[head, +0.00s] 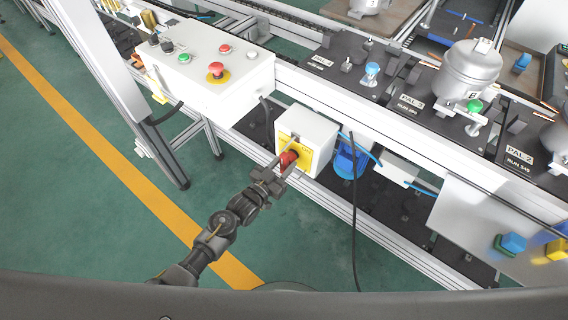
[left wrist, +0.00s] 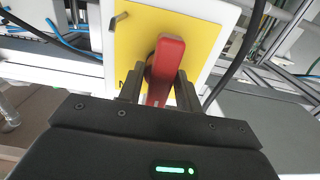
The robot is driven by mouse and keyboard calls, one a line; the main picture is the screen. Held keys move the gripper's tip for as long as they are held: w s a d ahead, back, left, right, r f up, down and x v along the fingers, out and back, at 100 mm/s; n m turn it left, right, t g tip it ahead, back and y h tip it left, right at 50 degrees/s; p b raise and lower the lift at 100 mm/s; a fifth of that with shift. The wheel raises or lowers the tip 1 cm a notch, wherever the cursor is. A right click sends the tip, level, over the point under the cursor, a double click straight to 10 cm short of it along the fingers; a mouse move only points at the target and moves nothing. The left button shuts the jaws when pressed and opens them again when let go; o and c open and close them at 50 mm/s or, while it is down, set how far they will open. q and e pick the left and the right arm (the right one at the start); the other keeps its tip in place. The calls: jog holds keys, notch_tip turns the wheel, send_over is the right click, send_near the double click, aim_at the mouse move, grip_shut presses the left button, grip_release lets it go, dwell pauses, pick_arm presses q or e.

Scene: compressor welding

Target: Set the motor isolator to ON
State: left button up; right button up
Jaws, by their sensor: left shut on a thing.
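The motor isolator is a white box (head: 314,130) with a yellow front plate (head: 301,158) and a red handle (head: 288,160). It is mounted on the side of the conveyor frame. My left gripper (head: 280,166) reaches it from the lower left and is shut on the red handle. In the left wrist view the red handle (left wrist: 165,68) sits between the two dark fingers (left wrist: 158,90), in front of the yellow plate (left wrist: 190,28). The handle looks close to upright there, slightly tilted. Any ON or OFF lettering is not readable. My right gripper is not in view.
A white control box (head: 205,65) with a red emergency button (head: 216,69) stands to the upper left. A blue motor (head: 350,160) sits right of the isolator. A black cable (head: 354,215) hangs beside it. Pallets with a compressor (head: 468,72) line the conveyor. Green floor is clear at lower left.

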pick_arm(q)
jog(key=o, duration=0.7)
jog(key=v, duration=1.1)
jog(key=shift+b, duration=0.3)
jog(key=shift+d, duration=0.1)
jog(key=s+a+f+n+g+y, duration=0.1)
jog(key=s+a+f+g+y, duration=0.2)
jog(key=f, duration=0.6)
jog(key=s+a+f+n+g+y, duration=0.15)
jog(key=s+a+f, duration=0.3)
jog(key=f, duration=0.45)
jog(key=s+a+f+g+y, duration=0.25)
jog(key=a+f, duration=0.25)
jog(key=f, duration=0.4)
jog(key=s+a+f+g+y, duration=0.1)
jog(key=s+a+f+g, duration=0.1)
jog(key=s, duration=0.7)
jog(key=s+a+f+n+g+y, duration=0.1)
jog(key=s+a+f+g, duration=0.1)
jog(key=s+f, duration=0.5)
jog(key=s+a+f+n+g+y, duration=0.1)
jog(key=s+a+f, duration=0.3)
jog(key=s, duration=0.8)
jog(key=shift+s+a+f+g+y, duration=0.3)
jog(key=shift+a+f+g+y, duration=0.1)
jog(key=shift+g, duration=0.4)
